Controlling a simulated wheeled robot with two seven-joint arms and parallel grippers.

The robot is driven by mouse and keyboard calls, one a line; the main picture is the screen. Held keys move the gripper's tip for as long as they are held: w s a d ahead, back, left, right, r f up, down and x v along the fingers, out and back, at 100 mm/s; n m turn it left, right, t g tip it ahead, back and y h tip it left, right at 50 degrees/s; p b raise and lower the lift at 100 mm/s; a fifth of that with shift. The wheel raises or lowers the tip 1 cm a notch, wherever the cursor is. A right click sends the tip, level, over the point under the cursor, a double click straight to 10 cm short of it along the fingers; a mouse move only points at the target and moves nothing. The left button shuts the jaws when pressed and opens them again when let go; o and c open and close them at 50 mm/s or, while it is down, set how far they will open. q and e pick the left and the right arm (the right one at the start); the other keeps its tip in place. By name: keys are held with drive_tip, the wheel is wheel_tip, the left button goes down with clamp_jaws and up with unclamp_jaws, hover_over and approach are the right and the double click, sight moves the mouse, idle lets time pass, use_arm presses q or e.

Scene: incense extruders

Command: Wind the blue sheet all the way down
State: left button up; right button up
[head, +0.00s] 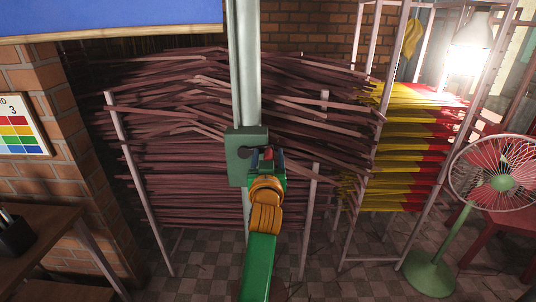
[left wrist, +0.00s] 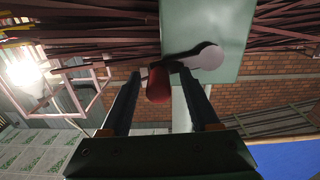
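The blue sheet (head: 110,14) hangs across the top left of the head view, with a pale bar along its lower edge; its upper part is out of view. A grey-green winder box (head: 238,170) is fixed to a metal post. In the left wrist view, the box (left wrist: 230,22) carries a pale crank arm (left wrist: 207,57) with a red handle (left wrist: 158,86). My left gripper (head: 266,156) is at the box. In the left wrist view, its fingers (left wrist: 160,74) stand apart on either side of the red handle, with a gap to the right finger. My right gripper is out of view.
Racks of dark incense sticks (head: 220,180) stand behind the post, with yellow and red bundles (head: 410,150) at right. A green fan (head: 503,182) stands far right. A wooden table (head: 40,230) is at left. The tiled floor between is mostly clear.

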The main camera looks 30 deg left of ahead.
use_arm(q)
drive_tip(key=shift+d, duration=0.1)
drive_tip(key=c, duration=0.3)
clamp_jaws()
idle(0.9)
